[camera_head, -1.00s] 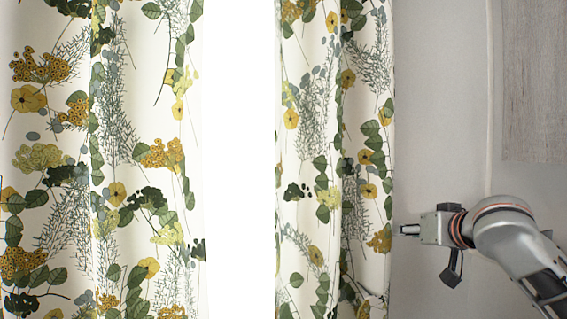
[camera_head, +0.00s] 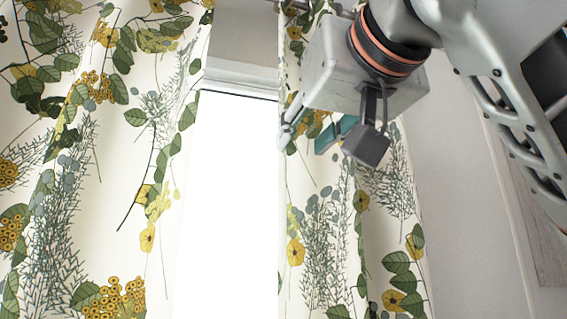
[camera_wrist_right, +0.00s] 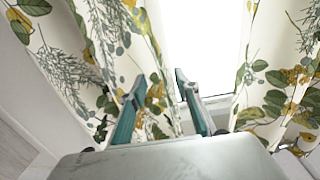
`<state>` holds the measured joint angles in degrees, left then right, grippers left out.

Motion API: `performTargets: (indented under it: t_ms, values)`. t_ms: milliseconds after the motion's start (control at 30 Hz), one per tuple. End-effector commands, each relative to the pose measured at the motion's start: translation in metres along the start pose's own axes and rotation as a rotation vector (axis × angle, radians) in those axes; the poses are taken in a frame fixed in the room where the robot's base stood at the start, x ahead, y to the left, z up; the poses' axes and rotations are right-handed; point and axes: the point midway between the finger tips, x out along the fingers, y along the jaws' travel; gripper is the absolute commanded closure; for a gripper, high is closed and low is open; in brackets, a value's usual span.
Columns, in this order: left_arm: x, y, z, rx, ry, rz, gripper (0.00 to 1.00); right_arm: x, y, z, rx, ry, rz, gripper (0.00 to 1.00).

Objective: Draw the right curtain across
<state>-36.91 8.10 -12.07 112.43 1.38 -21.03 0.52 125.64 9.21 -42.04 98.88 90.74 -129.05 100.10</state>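The right curtain (camera_head: 335,225) is cream with green leaves and yellow flowers. It hangs gathered in folds on the right of the bright window. In the right wrist view this curtain (camera_wrist_right: 80,50) is on the left. My right gripper (camera_head: 312,135) is in front of the curtain's upper part, near its window-side edge. In the right wrist view the gripper's two fingers (camera_wrist_right: 157,92) are apart, with the curtain's edge showing between them. I cannot tell whether they touch the cloth. My left gripper is not in view.
The left curtain (camera_head: 80,180), in the same print, hangs left of the window (camera_head: 235,210). It also shows in the right wrist view (camera_wrist_right: 285,60). A wooden panel (camera_head: 540,225) is at the far right beside the pale wall.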

Motion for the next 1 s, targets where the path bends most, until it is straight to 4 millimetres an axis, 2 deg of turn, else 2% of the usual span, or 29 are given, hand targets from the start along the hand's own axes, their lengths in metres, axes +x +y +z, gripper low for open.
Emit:
performTargets:
  t_ms: [133,500,667,900,933,1000]
  values:
    - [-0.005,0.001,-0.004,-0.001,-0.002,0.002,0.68,0.013,-0.002,-0.002,-0.001,-0.001,0.000,0.68]
    - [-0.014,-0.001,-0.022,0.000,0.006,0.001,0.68,0.065,-0.001,-0.003,-0.001,0.000,0.002,0.68]
    - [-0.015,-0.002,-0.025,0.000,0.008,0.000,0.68,0.074,-0.001,-0.001,-0.002,0.001,0.002,0.68]
    - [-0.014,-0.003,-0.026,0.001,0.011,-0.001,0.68,0.076,-0.001,-0.001,-0.002,0.002,0.001,0.68]
    - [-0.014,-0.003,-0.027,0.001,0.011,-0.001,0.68,0.075,-0.001,-0.001,-0.002,0.002,0.001,0.71]
    - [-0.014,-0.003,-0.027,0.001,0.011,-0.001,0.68,0.075,-0.001,-0.001,-0.002,0.002,0.001,0.89]
